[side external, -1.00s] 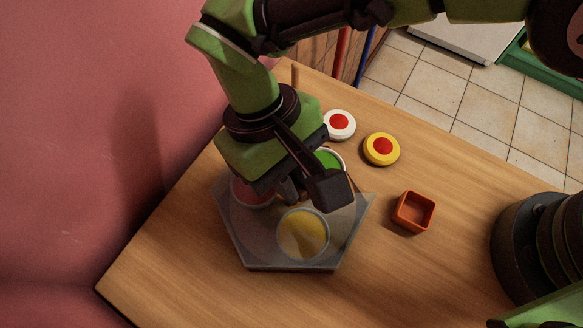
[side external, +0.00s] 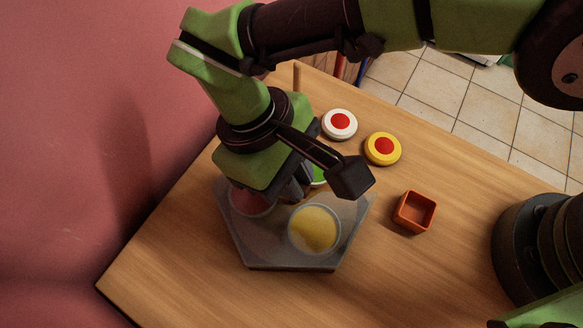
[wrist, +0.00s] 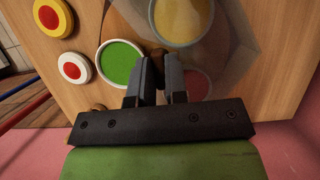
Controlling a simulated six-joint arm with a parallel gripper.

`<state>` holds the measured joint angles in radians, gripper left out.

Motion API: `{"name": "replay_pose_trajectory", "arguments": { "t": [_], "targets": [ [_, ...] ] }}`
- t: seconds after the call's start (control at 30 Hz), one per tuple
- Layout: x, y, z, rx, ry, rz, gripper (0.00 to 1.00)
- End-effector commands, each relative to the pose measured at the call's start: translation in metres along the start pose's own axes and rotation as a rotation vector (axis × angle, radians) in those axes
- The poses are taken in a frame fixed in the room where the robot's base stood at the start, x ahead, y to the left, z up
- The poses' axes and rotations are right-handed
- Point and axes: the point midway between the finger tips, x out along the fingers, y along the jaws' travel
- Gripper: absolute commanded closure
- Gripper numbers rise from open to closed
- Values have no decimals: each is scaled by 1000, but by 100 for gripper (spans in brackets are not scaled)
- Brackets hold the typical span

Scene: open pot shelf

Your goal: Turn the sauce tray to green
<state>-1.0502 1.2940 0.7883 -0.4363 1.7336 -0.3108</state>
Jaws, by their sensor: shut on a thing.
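The sauce tray is a grey angular base (side external: 290,262) carrying bowls of yellow (side external: 314,229), red (side external: 250,201) and green (side external: 319,176) sauce. The yellow bowl is at the near side, the red at the left, and the green behind my gripper, partly hidden. My gripper (side external: 297,192) points down over the tray's middle. In the wrist view, my gripper (wrist: 160,72) is shut on a brown knob (wrist: 157,54) between the bowls. The green bowl (wrist: 121,63) is left of the fingers, the yellow (wrist: 183,18) beyond them, and the red (wrist: 196,84) partly hidden at the right.
A white round piece with a red centre (side external: 340,124) and a yellow one (side external: 383,149) lie behind the tray to the right. A small empty orange square box (side external: 414,212) stands right of the tray. The wooden table (side external: 440,270) is clear at the front right.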

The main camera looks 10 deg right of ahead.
Motion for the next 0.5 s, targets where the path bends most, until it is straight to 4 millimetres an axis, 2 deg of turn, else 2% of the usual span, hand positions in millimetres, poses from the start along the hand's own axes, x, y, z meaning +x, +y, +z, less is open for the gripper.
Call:
{"name": "replay_pose_trajectory", "arguments": {
  "t": [0.07,0.1,0.17,0.2,0.5],
  "targets": [
    [0,0,0,-8,0,4,100],
    [0,0,0,-9,0,4,77],
    [0,0,0,-8,0,4,63],
    [0,0,0,-7,0,3,61],
    [-2,0,0,-4,1,1,61]
  ]
}}
